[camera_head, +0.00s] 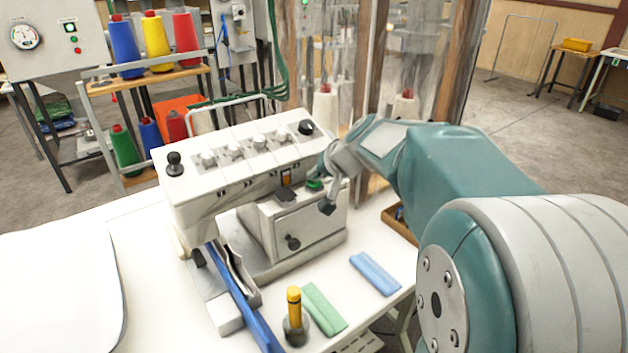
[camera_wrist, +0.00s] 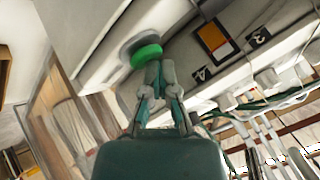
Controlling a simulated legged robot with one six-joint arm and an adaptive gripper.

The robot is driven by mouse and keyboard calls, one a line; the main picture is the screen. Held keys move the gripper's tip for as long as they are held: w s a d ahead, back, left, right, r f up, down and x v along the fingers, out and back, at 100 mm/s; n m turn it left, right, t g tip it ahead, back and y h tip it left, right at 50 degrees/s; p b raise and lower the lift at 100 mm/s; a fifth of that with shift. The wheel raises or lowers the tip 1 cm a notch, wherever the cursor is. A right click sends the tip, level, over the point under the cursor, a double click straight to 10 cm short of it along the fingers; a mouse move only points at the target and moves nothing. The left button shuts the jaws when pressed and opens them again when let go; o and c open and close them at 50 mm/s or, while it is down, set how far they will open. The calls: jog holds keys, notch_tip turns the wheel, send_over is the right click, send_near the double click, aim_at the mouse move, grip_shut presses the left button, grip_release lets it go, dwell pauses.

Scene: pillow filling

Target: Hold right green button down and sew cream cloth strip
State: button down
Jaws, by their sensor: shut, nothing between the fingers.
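The white sewing machine (camera_head: 222,190) stands on the white table. Its green button (camera_head: 315,185) is on the right part of the front face, and it shows large in the wrist view (camera_wrist: 146,55). My gripper (camera_head: 326,180) is shut and empty, with its fingertips (camera_wrist: 154,72) at the button's lower edge. They look in contact, but I cannot tell whether the button is pressed in. I cannot pick out a cream cloth strip with certainty; a pale piece (camera_head: 236,268) lies by the blue guide (camera_head: 243,300) at the machine's left end.
A green folded cloth (camera_head: 323,308) and a blue one (camera_head: 375,273) lie in front of the machine. A yellow-topped upright tool (camera_head: 294,308) stands beside them. A white pillow-like sheet (camera_head: 60,290) covers the table's left. A thread rack (camera_head: 148,75) stands behind.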

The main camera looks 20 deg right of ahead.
jog(key=shift+r, duration=0.85)
jog(key=shift+r, duration=0.1)
jog(key=shift+r, duration=2.45)
jog(key=s+a+f+n+g+h, duration=0.1)
jog(key=s+a+f+n, duration=0.1)
jog(key=s, duration=0.6)
jog(key=s+a+f+n+g, duration=0.1)
jog(key=s+a+f, duration=0.3)
jog(key=s, duration=0.5)
jog(key=s+a+f+n+g+h, duration=0.1)
jog(key=s+a+f, duration=0.3)
jog(key=s, duration=0.4)
jog(key=shift+s+a+n+h, duration=0.15)
jog(key=shift+s+n+h, duration=0.15)
jog(key=shift+n, duration=0.5)
